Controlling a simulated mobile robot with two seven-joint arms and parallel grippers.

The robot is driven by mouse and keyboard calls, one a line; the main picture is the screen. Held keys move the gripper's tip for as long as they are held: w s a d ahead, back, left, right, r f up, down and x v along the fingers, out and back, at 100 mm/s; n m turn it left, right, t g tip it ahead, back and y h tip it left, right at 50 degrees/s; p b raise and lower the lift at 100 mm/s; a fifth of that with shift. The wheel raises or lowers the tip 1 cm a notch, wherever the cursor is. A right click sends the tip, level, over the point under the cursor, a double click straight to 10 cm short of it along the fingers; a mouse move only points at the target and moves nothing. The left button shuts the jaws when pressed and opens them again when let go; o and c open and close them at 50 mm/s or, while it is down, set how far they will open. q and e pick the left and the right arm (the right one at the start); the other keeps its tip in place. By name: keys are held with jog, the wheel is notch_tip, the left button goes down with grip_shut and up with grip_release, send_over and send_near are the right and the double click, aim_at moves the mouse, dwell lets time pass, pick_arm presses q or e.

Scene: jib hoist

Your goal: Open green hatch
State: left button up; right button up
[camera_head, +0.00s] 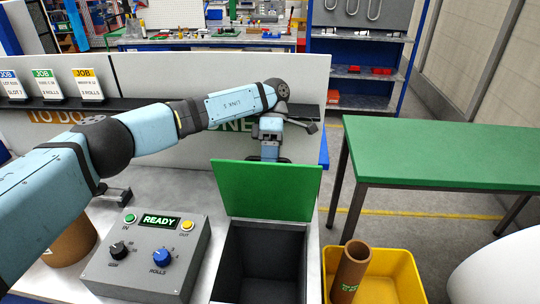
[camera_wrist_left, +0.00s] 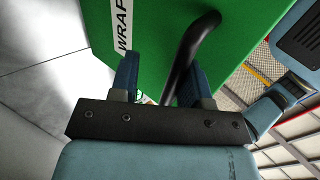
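The green hatch (camera_head: 268,190) stands raised, nearly upright, at the back of a dark, open box (camera_head: 262,262). Its outer face, with a white WRAP label and a black bar handle (camera_wrist_left: 190,50), shows in the left wrist view. My left gripper (camera_head: 270,150) is behind the raised hatch, and its fingertips are hidden there in the head view. In the left wrist view the gripper (camera_wrist_left: 160,78) has its fingers apart, with the handle passing between them, closer to the right finger. Whether it touches a finger is unclear. My right gripper is not in view.
A grey control box (camera_head: 148,255) with a READY display and knobs stands left of the box. A yellow bin (camera_head: 395,285) holding a brown tube (camera_head: 350,270) is at right. A green table (camera_head: 440,150) stands farther right. A brown roll (camera_head: 72,240) sits under my left arm.

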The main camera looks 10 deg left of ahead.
pick_arm(q)
jog(key=p+v, duration=0.2)
jog(key=v, duration=0.5)
jog(key=shift+r, duration=0.45)
